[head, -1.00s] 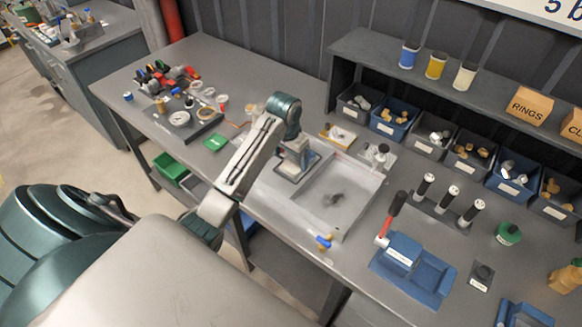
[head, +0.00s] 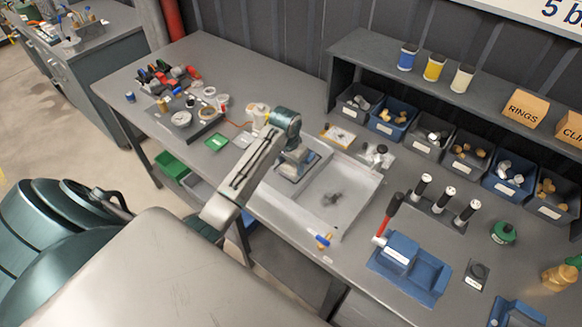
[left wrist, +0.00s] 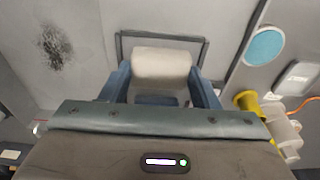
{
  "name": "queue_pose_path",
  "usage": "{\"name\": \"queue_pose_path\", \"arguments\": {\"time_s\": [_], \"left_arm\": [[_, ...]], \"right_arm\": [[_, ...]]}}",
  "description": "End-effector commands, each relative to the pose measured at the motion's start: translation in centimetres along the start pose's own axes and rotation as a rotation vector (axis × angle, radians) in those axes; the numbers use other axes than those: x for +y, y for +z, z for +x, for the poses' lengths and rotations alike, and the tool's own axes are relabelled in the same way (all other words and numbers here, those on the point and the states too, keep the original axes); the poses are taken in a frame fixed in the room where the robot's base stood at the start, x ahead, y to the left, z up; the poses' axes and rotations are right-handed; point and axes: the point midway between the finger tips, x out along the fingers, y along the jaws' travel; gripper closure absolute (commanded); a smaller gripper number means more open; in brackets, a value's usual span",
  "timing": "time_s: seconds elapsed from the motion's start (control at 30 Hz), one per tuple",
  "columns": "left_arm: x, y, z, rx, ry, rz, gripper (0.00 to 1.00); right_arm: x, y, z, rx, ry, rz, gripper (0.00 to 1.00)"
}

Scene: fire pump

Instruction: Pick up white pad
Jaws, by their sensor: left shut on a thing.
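My left gripper (left wrist: 160,82) points down over the back-left part of a shallow grey tray (head: 345,215). In the left wrist view its two blue-grey fingers stand on either side of a white rounded pad (left wrist: 160,62), and it is shut on that pad. Below the pad is a dark-edged rectangular frame (left wrist: 205,45) in the tray. In the head view the left gripper (head: 292,168) and my arm hide most of the pad. I cannot tell whether the pad touches the surface below. My right gripper is not in view.
A dark smudge (left wrist: 54,45) marks the tray floor. A white container with yellow (head: 259,112) stands behind my arm. A blue fixture (head: 410,270) and a red-and-black-handled tool (head: 389,220) are to the right. A shelf with several bins (head: 432,137) lines the back.

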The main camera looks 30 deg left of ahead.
Motion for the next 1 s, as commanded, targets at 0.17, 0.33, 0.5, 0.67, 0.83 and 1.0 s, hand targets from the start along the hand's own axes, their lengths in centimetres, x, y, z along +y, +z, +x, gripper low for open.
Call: {"name": "queue_pose_path", "arguments": {"time_s": [0.17,0.33,0.5,0.67,0.83,1.0], "left_arm": [[0.0,-0.1,-0.2,0.001,0.0,0.0,0.66],[-0.1,-0.2,-1.3,0.004,-0.001,0.001,0.66],[0.7,0.3,-3.2,0.002,0.001,0.002,0.66],[3.2,3.0,-3.8,0.002,0.002,0.003,0.66],[6.1,6.1,-5.4,-0.001,0.004,0.001,0.66],[8.5,8.8,-6.2,-0.002,0.005,0.001,0.66]], "right_arm": [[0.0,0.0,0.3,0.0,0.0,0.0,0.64],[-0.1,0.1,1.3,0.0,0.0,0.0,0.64],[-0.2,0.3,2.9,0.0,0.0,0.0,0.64],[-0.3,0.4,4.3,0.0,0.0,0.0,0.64],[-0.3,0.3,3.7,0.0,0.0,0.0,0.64],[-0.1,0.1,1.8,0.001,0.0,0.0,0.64]]}}
